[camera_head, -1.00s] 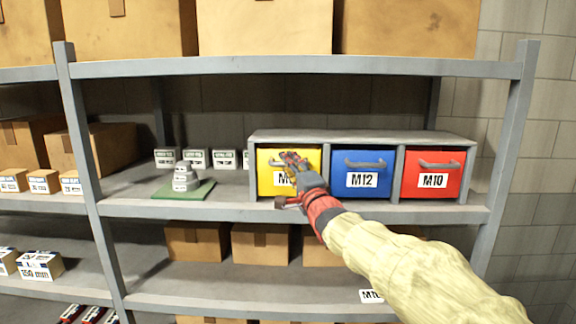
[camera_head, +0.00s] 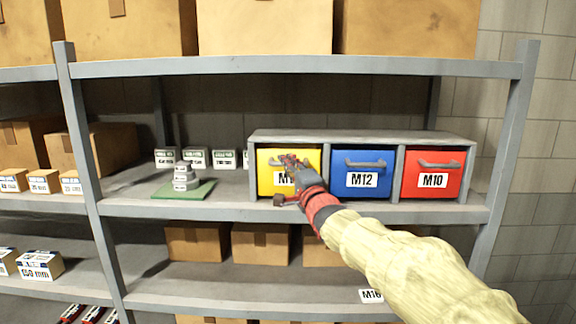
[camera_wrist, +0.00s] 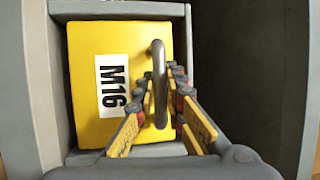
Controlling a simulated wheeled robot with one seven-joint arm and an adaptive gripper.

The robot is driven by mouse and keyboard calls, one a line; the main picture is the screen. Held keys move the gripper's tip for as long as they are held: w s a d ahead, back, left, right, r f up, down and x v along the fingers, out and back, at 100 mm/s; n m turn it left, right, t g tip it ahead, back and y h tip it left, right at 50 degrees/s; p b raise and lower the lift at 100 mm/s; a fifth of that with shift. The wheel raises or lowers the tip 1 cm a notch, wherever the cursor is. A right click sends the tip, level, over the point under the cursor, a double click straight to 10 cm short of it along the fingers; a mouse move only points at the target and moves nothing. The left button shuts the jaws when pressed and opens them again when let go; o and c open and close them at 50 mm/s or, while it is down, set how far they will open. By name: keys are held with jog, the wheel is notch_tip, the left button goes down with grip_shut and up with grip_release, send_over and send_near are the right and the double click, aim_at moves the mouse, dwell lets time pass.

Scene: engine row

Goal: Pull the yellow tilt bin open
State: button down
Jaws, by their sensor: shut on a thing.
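The yellow tilt bin (camera_head: 268,182) sits in the left bay of a grey bin housing (camera_head: 360,137) on the middle shelf. Its front is partly hidden behind my gripper (camera_head: 290,163). In the wrist view the yellow bin (camera_wrist: 90,48) fills its bay, with a white M16 label and a dark bar handle (camera_wrist: 159,85). My gripper (camera_wrist: 163,82) has a finger on each side of the handle and is shut on it. The bin's front looks about level with its neighbours; I cannot tell any small tilt.
A blue M12 bin (camera_head: 350,182) and a red M10 bin (camera_head: 420,187) stand to the right, both closed. Cardboard boxes (camera_head: 260,243) stand below.

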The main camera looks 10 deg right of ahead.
jog(key=shift+s+f+b, duration=0.1)
jog(key=shift+f+b, duration=0.15)
jog(key=shift+b, duration=0.25)
dwell(0.3)
jog(key=s+a+f+n+t+y+b, duration=0.1)
jog(key=s+f+n+t+y+b, duration=0.1)
jog(key=b, duration=1.5)
jog(key=shift+s+a+f+n+t+y+b, duration=0.4)
jog(key=shift+s+f+t, duration=0.6)
jog(key=shift+s+f, duration=0.9)
jog(key=shift+s+d+r, duration=0.15)
jog(key=shift+s, duration=0.1)
jog(key=c, duration=2)
grip_release()
jog(key=shift+o, duration=0.8)
jog(key=shift+r, duration=0.1)
jog(key=shift+s, duration=0.1)
